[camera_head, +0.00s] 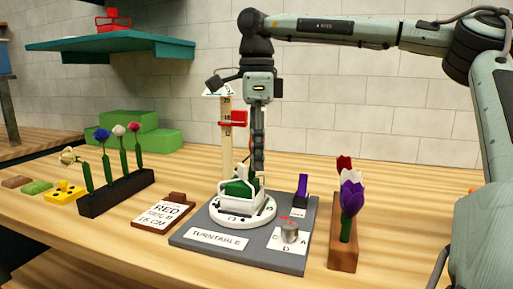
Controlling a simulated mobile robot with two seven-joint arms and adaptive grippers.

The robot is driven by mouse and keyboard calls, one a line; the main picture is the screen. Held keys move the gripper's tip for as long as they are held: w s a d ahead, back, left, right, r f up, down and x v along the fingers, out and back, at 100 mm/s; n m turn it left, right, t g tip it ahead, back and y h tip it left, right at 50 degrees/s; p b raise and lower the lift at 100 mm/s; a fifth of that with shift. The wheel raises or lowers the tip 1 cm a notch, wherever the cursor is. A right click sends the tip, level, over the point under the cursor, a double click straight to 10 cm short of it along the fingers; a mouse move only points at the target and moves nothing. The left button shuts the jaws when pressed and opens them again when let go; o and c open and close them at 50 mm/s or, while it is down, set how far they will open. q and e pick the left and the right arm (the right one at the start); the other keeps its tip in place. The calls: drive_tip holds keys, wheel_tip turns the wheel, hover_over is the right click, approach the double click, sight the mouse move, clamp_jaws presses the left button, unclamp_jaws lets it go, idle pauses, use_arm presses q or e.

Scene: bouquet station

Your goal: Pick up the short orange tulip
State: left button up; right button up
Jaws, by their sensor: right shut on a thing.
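My right gripper (258,168) points straight down over the turntable (230,217). It is shut at the top of a white-framed holder with a green block (239,188). What exactly lies between its fingers is too small to tell. No whole orange tulip shows. A small orange spot (473,190) shows at the right, mostly hidden by my right arm, and I cannot tell what it is. A wooden block (342,254) at the right holds a red tulip (344,163) and a purple-and-white tulip (351,192). My left gripper is not in view.
A dark rack (118,194) of several flowers stands at the left. A ruler post with a red slider (232,118) stands behind the gripper. Green blocks (123,130) sit at the back left.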

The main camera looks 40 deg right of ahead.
drive_tip(key=shift+r, duration=0.3)
drive_tip(key=r, duration=0.4)
drive_tip(key=s+r, duration=0.1)
drive_tip(key=r, duration=0.1)
drive_tip(key=shift+d, duration=0.25)
drive_tip(key=shift+w+a+r, duration=0.15)
drive_tip(key=shift+w+r, duration=0.1)
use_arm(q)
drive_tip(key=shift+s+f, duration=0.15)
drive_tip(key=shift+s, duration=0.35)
use_arm(e)
drive_tip(key=w+a, duration=0.2)
drive_tip(key=w, duration=0.2)
drive_tip(key=w+a, duration=0.2)
drive_tip(key=w, duration=0.2)
drive_tip(key=w+a, duration=0.2)
drive_tip(key=w, duration=0.2)
drive_tip(key=shift+a+f, duration=0.1)
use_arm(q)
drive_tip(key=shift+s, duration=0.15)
use_arm(e)
drive_tip(key=shift+s, duration=0.1)
